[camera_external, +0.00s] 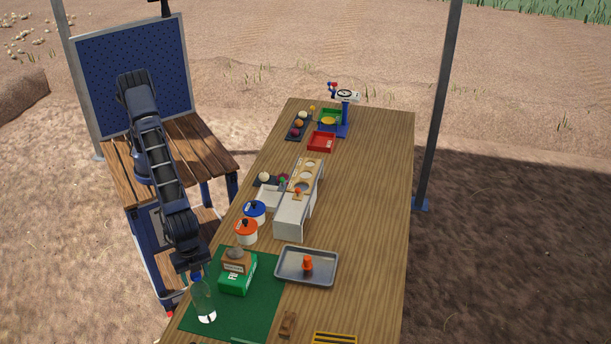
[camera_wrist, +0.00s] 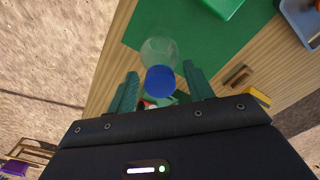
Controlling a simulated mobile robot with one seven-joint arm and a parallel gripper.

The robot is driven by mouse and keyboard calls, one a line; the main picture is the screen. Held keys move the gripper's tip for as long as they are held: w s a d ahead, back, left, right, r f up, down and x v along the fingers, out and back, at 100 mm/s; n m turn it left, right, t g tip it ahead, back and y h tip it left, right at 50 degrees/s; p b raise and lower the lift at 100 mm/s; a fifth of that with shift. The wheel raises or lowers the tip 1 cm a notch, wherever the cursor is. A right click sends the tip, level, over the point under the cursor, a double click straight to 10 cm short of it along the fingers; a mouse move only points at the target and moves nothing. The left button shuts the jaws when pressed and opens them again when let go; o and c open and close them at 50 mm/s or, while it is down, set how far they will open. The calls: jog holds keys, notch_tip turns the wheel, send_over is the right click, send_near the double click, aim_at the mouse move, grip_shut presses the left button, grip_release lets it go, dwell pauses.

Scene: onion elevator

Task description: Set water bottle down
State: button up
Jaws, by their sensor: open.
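The water bottle (camera_external: 204,305) is clear with a blue cap. It stands upright on the green mat (camera_external: 248,318) near the table's front left corner. In the wrist view the bottle (camera_wrist: 159,52) shows from above, with its blue cap towards my gripper. My gripper (camera_external: 196,274) is right at the cap in the external view. In the wrist view my gripper (camera_wrist: 160,88) is open, one finger on each side of the cap, with a gap visible beside it. I cannot tell whether either finger touches the cap.
A green box (camera_external: 238,274) stands on the mat right of the bottle. A metal tray (camera_external: 290,278) holds an orange object. Orange-lidded (camera_external: 246,229) and blue-lidded (camera_external: 254,211) jars stand farther back beside a white unit (camera_external: 296,215).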

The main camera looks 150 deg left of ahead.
notch_tip(320, 180, up, 11)
jog(key=s+a+r+t, duration=0.1)
jog(key=s+a+r, duration=0.2)
jog(key=s+r, duration=0.9)
jog(key=s+a+r+t, duration=0.1)
jog(key=s+r, duration=0.1)
jog(key=s, duration=0.7)
jog(key=s+a+r, duration=0.2)
jog(key=s+r, duration=0.1)
jog(key=s, duration=0.5)
jog(key=s+f+t, duration=0.1)
jog(key=s+f, duration=0.1)
jog(key=s, duration=0.8)
jog(key=s+a+f, duration=0.1)
jog(key=s+f, duration=0.2)
jog(key=s, duration=0.6)
jog(key=s+a+f+t, duration=0.1)
jog(key=s+f, duration=0.2)
jog(key=s, duration=0.7)
jog(key=shift+s+f+t, duration=0.25)
jog(key=shift+s+t, duration=0.05)
